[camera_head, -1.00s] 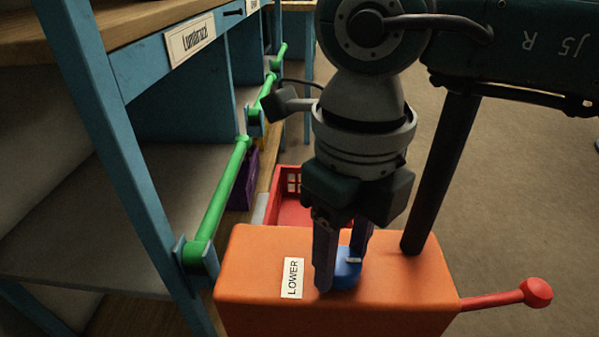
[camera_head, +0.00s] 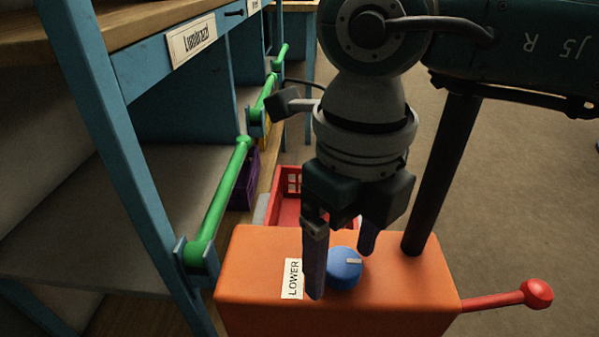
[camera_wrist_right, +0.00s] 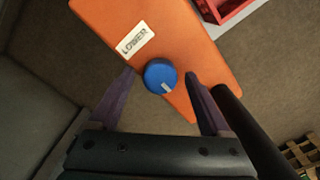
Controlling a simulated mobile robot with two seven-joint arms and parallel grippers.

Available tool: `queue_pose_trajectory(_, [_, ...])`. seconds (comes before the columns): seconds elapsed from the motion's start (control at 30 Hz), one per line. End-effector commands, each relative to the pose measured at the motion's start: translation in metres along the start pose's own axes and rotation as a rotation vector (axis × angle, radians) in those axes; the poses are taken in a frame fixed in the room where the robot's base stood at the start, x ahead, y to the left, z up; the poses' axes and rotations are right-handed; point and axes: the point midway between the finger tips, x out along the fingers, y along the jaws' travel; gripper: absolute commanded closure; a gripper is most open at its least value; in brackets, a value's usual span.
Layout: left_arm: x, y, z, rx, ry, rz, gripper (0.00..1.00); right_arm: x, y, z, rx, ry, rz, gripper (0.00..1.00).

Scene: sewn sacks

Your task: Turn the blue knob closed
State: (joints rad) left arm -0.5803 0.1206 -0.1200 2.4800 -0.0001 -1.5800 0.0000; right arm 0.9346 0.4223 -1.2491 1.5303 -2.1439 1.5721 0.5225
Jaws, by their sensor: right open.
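The blue knob (camera_head: 345,270) sits on top of the orange box (camera_head: 400,290), to the right of the white LOWER label (camera_head: 292,279). A pale mark shows on the knob, towards its right side in the head view. My right gripper (camera_head: 342,272) points down over the box with its fingers spread apart, one on each side of the knob. In the right wrist view the knob (camera_wrist_right: 160,76) lies between the two open fingertips (camera_wrist_right: 160,80), with a gap on both sides. My left gripper is not in view.
A red lever (camera_head: 510,297) sticks out from the box's right side. A red crate (camera_head: 287,205) stands behind the box. A blue shelf frame (camera_head: 140,170) with green rails (camera_head: 222,195) runs along the left. Open floor lies on the right.

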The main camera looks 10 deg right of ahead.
Motion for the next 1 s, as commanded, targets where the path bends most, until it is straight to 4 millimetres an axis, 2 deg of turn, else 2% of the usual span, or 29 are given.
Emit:
queue_pose_trajectory(0.17, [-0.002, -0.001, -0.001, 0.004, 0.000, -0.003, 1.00, -0.009, -0.001, 0.001, 0.000, -0.002, -0.001, 0.18])
queue_pose_trajectory(0.5, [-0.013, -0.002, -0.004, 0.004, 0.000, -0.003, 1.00, -0.074, 0.000, 0.001, -0.001, -0.005, -0.002, 0.18])
queue_pose_trajectory(0.6, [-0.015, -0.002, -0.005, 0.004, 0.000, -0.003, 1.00, -0.088, 0.000, 0.001, 0.001, -0.003, -0.001, 0.18])
queue_pose_trajectory(0.77, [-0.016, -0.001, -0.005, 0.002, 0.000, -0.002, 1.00, -0.099, 0.000, 0.000, 0.000, 0.000, -0.001, 0.18])
queue_pose_trajectory(1.0, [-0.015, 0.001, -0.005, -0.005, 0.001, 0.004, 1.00, -0.100, 0.000, 0.000, 0.000, 0.000, 0.000, 0.18])
